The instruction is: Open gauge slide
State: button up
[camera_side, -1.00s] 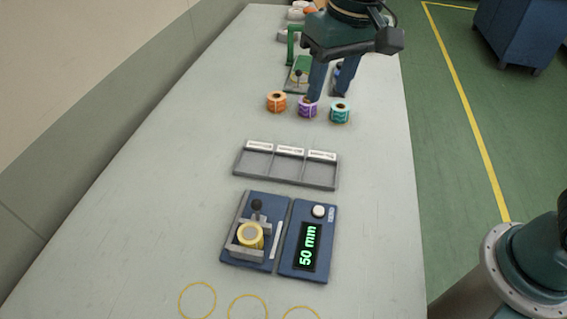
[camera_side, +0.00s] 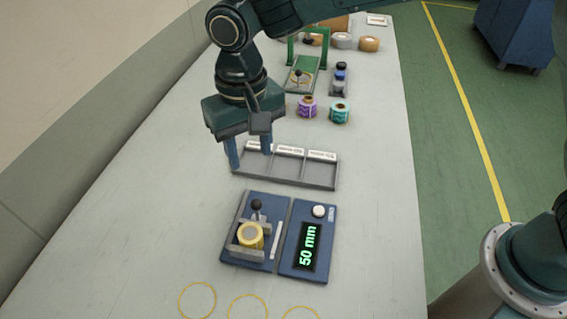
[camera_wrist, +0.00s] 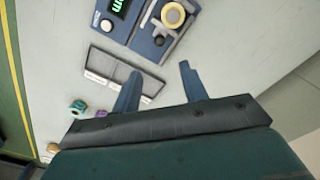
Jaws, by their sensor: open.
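The gauge slide (camera_side: 263,262) is a blue plate with grey jaws and a black knob (camera_side: 257,204) on its far side. A yellow roll (camera_side: 250,236) sits between the jaws, which look closed up against it. In the wrist view the roll (camera_wrist: 173,14) and the knob (camera_wrist: 159,40) show at the top. The readout plate beside it has a display (camera_side: 309,246) showing 50 mm. My gripper (camera_side: 250,158) is open and empty, fingers down, over the left end of the compartment tray, on the far side of the gauge. In the wrist view my fingers (camera_wrist: 159,72) stand apart, short of the knob.
The grey tray (camera_side: 287,182) has three empty compartments with white labels. Purple (camera_side: 307,107) and teal (camera_side: 340,112) rolls stand behind it. A green stand (camera_side: 301,72) and more rolls are farther back. Yellow circles (camera_side: 198,300) mark the clear near table.

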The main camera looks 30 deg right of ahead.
aim_at(256, 202)
notch_tip(256, 202, down, 14)
jog(key=shift+r, duration=0.15)
dwell(0.7)
grip_shut()
